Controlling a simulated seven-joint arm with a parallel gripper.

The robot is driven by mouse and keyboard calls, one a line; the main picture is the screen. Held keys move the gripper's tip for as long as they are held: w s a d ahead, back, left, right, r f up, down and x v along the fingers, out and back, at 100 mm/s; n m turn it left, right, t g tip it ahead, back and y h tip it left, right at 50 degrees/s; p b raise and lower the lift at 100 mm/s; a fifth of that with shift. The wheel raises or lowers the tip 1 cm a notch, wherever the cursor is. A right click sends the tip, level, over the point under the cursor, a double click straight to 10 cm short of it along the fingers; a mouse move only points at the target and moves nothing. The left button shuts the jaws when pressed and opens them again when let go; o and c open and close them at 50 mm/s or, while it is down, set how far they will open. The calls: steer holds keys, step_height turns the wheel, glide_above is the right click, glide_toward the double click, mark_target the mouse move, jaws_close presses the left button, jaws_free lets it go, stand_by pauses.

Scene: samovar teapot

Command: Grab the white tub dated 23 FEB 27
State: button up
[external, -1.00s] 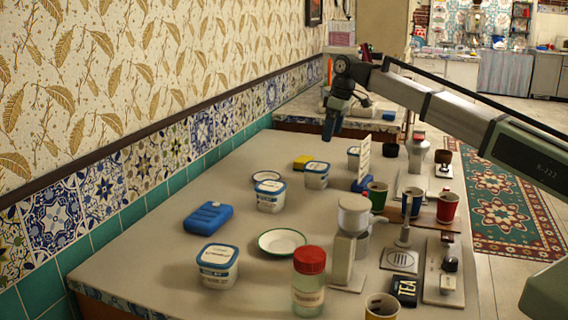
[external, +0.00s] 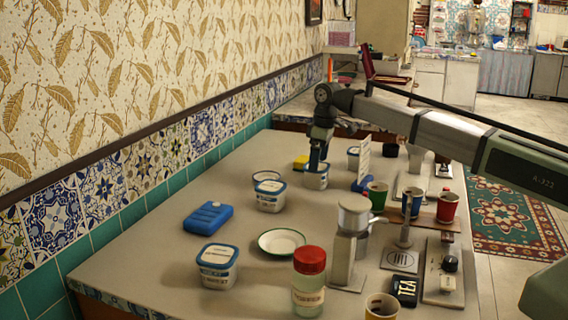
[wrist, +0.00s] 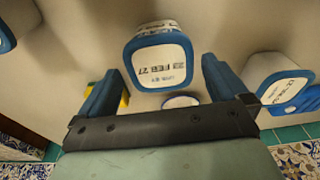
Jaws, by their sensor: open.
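The white tub with a blue-rimmed lid reading 23 FEB 27 (wrist: 160,58) is in the middle of the wrist view, its print upside down there.
A yellow sponge (external: 300,162) and small white dish (external: 267,176) are close. Cups and a grinder (external: 350,235) stand right.

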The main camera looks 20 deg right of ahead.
steer(key=shift+w+a+f, duration=0.15)
steer(key=shift+f, duration=1.2)
steer(key=shift+w+a+f, duration=0.1)
steer(key=shift+f, duration=1.25)
steer(key=c, duration=0.9)
steer(key=shift+c, duration=0.2)
